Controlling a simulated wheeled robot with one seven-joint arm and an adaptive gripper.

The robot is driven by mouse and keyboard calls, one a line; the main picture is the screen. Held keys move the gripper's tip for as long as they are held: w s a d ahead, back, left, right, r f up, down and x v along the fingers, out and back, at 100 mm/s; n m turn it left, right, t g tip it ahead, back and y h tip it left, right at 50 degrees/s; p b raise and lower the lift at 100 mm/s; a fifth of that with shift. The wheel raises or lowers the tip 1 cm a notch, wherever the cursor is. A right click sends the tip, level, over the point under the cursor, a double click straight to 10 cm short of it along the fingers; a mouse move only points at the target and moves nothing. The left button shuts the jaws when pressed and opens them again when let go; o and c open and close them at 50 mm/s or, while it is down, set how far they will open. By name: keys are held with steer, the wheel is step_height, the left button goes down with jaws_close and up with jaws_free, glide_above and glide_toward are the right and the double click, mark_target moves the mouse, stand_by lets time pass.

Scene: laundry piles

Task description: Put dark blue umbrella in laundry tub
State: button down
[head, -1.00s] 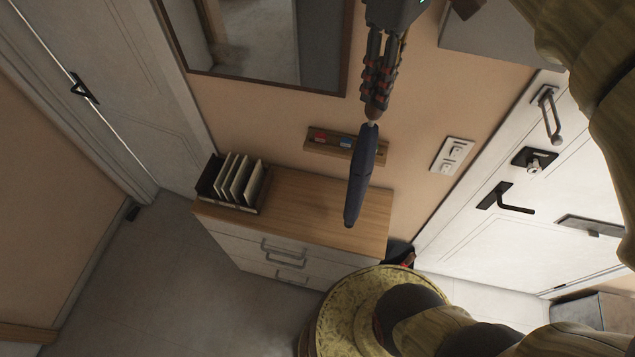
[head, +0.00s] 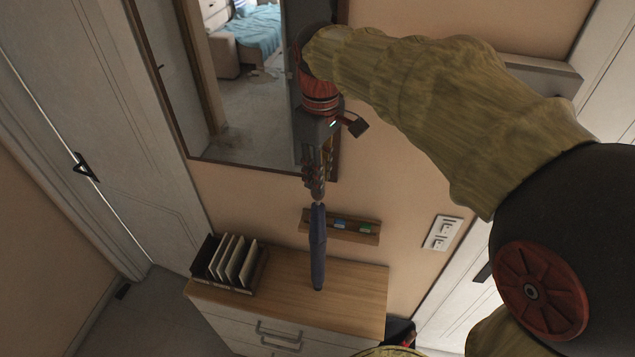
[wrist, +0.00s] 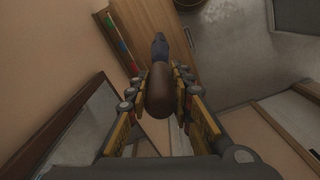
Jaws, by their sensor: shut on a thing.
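My gripper (head: 315,186) is shut on the top end of the dark blue umbrella (head: 318,250). The umbrella is folded and hangs point down, in the head view in front of the wooden dresser top. In the wrist view my gripper (wrist: 160,95) has its fingers on both sides of the brown rounded handle (wrist: 160,90), and the umbrella's blue body (wrist: 160,48) shows beyond it. I cannot make out a laundry tub for certain; a round dark rim (wrist: 200,18) shows at the top of the wrist view.
The dresser (head: 350,290) carries a dark rack of upright pale files (head: 230,262) at its left. A wall shelf (head: 362,232) with small coloured items and a large mirror (head: 235,110) are behind. A white door (head: 70,140) stands at the left. Floor shows at lower left.

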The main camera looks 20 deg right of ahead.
steer(key=shift+w+a+f, duration=0.1)
steer(key=shift+w+f, duration=0.1)
steer(key=shift+f, duration=0.1)
step_height(320, 180, down, 2)
steer(key=shift+w+f, duration=0.1)
steer(key=shift+w, duration=0.05)
steer(key=shift+f, duration=0.55)
steer(key=shift+f, duration=0.15)
steer(key=c, duration=1.6)
jaws_free()
steer(key=shift+o, duration=0.2)
